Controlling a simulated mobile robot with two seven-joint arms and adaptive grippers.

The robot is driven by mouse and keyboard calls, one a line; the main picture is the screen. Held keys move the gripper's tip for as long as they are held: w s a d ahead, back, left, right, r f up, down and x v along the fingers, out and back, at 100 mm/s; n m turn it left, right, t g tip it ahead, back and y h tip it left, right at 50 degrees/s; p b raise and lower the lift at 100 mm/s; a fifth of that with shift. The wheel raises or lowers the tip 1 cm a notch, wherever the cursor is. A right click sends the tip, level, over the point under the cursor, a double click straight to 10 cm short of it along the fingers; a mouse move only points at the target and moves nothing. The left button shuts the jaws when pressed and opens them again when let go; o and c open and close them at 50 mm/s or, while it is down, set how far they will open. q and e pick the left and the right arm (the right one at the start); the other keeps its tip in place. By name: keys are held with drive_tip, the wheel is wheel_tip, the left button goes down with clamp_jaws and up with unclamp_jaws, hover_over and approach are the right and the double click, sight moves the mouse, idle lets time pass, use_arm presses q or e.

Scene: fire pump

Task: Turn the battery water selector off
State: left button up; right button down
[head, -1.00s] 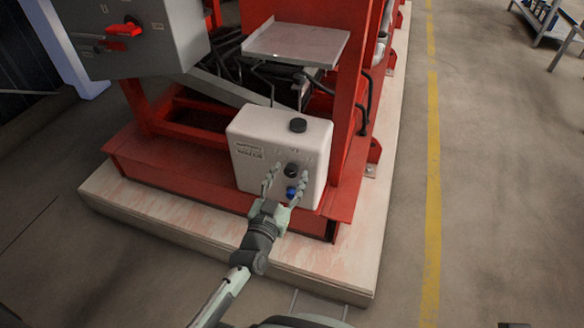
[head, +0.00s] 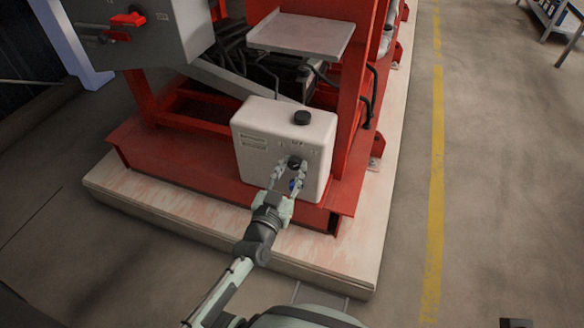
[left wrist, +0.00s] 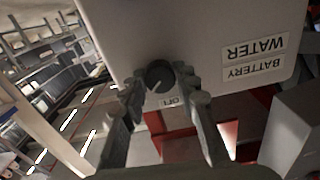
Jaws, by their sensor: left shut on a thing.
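The white battery water tank (head: 262,150) stands on the red frame. Its front carries a round black selector knob (head: 294,162), with a blue fitting (head: 294,185) below it. My left gripper (head: 290,170) reaches the tank front with its fingers on either side of the knob. In the left wrist view the gripper (left wrist: 158,84) is shut on the black knob (left wrist: 158,74). A small label reading OFF (left wrist: 172,102) shows upside down beside the knob, near the "BATTERY WATER" labels (left wrist: 253,58). I cannot tell exactly where the knob points. My right gripper is out of view.
A grey control cabinet (head: 140,35) with a red handle stands at upper left. A grey shelf plate (head: 300,34) juts out above the tank. The pale plinth (head: 180,215) edges the red frame. Open floor lies to the right, along a yellow line (head: 437,150).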

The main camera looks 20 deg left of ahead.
use_arm(q)
drive_tip(key=n+p, duration=0.1)
drive_tip(key=n, duration=0.2)
drive_tip(key=shift+n, duration=3.2)
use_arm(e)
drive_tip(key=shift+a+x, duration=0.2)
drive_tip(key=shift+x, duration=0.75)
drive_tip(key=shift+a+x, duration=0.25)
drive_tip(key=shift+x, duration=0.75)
use_arm(q)
drive_tip(key=shift+w+r, duration=0.1)
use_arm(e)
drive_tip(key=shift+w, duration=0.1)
use_arm(q)
drive_tip(key=o, duration=1.2)
drive_tip(key=shift+c, duration=0.2)
wheel_tip(320, 180, up, 10)
drive_tip(key=shift+f, duration=0.1)
